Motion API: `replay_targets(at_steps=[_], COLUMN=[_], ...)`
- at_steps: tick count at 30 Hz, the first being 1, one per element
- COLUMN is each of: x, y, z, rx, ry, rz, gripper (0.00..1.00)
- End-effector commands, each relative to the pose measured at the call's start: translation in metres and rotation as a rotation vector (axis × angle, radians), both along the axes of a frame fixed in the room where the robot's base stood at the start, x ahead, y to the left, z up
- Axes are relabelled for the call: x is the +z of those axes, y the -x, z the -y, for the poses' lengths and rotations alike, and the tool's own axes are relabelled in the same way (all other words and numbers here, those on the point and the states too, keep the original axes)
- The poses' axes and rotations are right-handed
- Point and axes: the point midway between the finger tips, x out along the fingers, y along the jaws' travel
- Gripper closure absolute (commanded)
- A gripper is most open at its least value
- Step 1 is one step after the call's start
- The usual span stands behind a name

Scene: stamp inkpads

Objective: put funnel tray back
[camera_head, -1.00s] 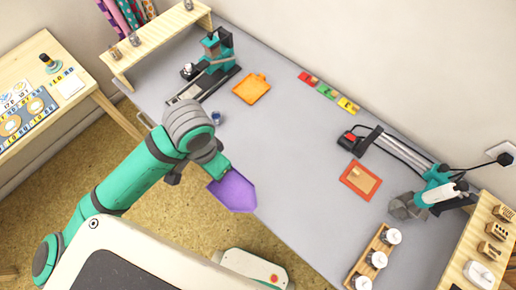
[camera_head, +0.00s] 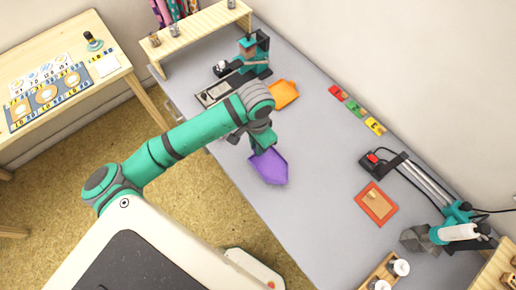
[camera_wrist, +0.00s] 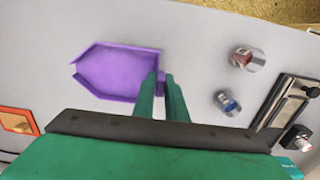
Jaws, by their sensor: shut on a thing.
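The purple funnel tray (camera_head: 270,167) is a shallow pan with a pointed end. It is held over the grey table, and its height above the top is hard to tell. My gripper (camera_head: 259,148) is shut on the tray's handle end. In the wrist view, the tray (camera_wrist: 118,73) extends left from the green fingers of my gripper (camera_wrist: 160,88), its pointed end facing left. The fingers hide part of the handle.
An orange tray (camera_head: 286,96) lies beyond my arm, near a teal press (camera_head: 255,52). Red, green and yellow blocks (camera_head: 357,107) line the back. A red-framed pad (camera_head: 376,205) is at right. The wrist view shows red (camera_wrist: 245,60) and blue (camera_wrist: 228,101) ink cups.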

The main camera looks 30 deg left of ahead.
Motion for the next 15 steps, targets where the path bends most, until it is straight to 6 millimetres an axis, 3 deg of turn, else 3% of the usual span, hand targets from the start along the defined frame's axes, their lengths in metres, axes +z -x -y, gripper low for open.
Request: replay_targets(at_steps=[9,15], x=[-0.035,-0.039], y=[-0.007,-0.007], z=[-0.001,0.0], rx=[0.002,0.0], ry=[-0.001,-0.001], rz=[-0.002,0.0], gripper=[1.0,1.0])
